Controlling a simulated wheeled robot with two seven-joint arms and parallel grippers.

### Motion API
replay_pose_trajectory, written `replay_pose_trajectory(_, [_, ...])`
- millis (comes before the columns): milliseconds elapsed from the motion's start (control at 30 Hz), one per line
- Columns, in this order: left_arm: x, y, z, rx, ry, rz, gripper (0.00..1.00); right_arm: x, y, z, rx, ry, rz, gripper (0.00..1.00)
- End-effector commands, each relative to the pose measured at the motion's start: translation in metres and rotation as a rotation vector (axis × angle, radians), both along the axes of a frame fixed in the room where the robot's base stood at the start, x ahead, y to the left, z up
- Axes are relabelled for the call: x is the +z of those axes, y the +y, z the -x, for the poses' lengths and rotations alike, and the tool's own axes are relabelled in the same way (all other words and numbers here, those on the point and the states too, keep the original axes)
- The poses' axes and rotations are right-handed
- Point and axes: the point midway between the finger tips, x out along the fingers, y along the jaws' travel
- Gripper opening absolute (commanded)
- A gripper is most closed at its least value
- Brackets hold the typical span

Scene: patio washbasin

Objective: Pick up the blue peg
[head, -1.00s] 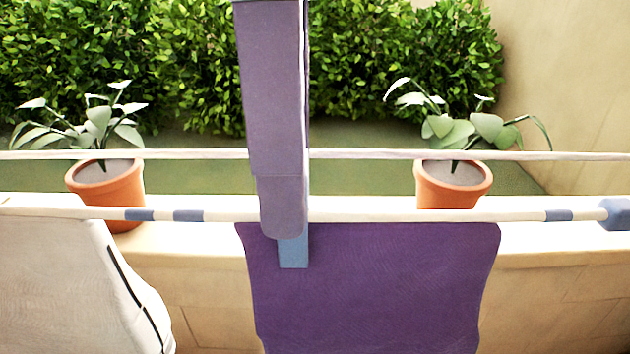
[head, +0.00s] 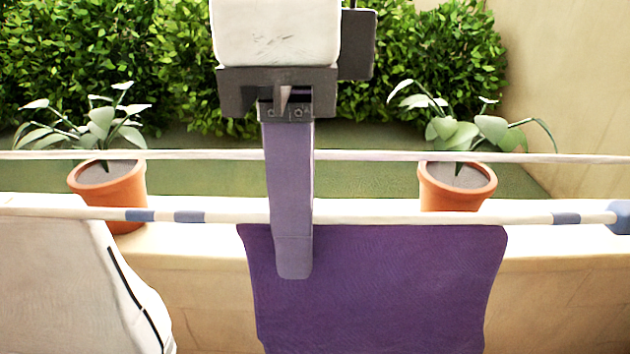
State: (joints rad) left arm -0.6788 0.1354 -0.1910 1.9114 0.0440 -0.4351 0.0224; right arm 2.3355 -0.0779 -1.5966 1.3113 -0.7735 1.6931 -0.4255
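My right gripper (head: 293,268) comes down from the top of the head view. Its long grey-purple finger crosses the front rod (head: 400,218), and its tip overlaps the upper left part of the purple cloth (head: 400,285). The fingers line up with the view, so one hides the other and the gap between them does not show. The blue peg at the cloth's top edge is hidden behind the finger. I cannot tell whether the gripper touches or holds it. My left gripper is not in view.
A white cloth (head: 60,280) hangs on the left. The front rod has blue bands, and a second rod (head: 380,155) runs behind. Two potted plants (head: 108,190) (head: 457,188) stand on the ledge beyond, before a hedge (head: 430,60).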

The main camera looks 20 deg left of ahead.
Motion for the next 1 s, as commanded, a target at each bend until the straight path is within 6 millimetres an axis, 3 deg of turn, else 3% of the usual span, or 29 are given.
replay_pose_trajectory(300, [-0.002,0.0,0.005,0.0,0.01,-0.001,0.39,0.006,0.0,0.0,-0.001,-0.001,0.0,0.12])
replay_pose_trajectory(733, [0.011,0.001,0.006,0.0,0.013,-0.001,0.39,0.085,0.001,0.0,-0.001,0.0,-0.001,0.11])
replay_pose_trajectory(867, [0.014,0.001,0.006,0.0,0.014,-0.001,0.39,0.097,0.0,0.0,0.0,0.0,0.0,0.11])
replay_pose_trajectory(1000, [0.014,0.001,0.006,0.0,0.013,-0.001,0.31,0.101,0.0,0.0,0.0,0.0,0.002,0.11])
